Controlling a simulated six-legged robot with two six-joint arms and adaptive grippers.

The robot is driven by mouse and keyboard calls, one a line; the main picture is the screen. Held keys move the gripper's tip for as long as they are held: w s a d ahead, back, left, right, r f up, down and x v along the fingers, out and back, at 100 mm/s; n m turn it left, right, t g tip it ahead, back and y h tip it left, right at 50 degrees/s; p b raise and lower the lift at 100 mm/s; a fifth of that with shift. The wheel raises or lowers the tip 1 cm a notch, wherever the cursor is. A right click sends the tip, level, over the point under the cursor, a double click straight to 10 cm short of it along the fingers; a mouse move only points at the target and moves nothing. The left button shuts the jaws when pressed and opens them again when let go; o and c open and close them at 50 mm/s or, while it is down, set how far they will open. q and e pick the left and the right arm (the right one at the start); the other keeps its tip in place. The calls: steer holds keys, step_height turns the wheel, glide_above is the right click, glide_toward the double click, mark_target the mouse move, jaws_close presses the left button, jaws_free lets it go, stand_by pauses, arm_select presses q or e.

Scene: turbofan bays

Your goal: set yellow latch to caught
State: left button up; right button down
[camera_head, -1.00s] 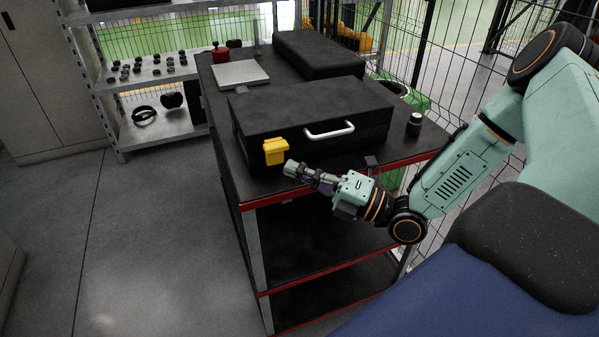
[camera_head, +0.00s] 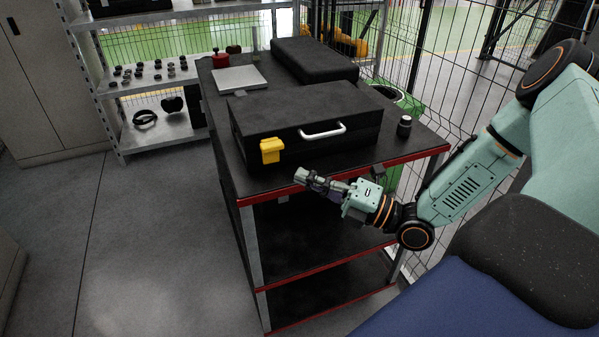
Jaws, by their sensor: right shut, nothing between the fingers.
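The yellow latch (camera_head: 271,150) sits on the front face of a black case (camera_head: 320,116), left of the case's silver handle (camera_head: 323,131). The case lies on the black top of a cart with red edges. I cannot tell from this view whether the latch is caught. My right gripper (camera_head: 301,175) is shut and empty. It is in front of the cart's edge, below and to the right of the latch, apart from it. My left gripper is not in view.
A small dark cylinder (camera_head: 404,126) stands on the cart right of the case. A second black case (camera_head: 314,59) and a pale flat plate (camera_head: 239,79) lie behind. Wire fencing runs along the right. The floor (camera_head: 150,235) at left is clear.

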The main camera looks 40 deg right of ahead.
steer(key=r+p+v, duration=0.1)
steer(key=p+v, duration=0.2)
steer(key=v, duration=0.4)
steer(key=shift+d+r+p, duration=0.2)
steer(key=shift+r+p, duration=0.05)
steer(key=shift+p, duration=0.15)
steer(key=shift+s, duration=0.2)
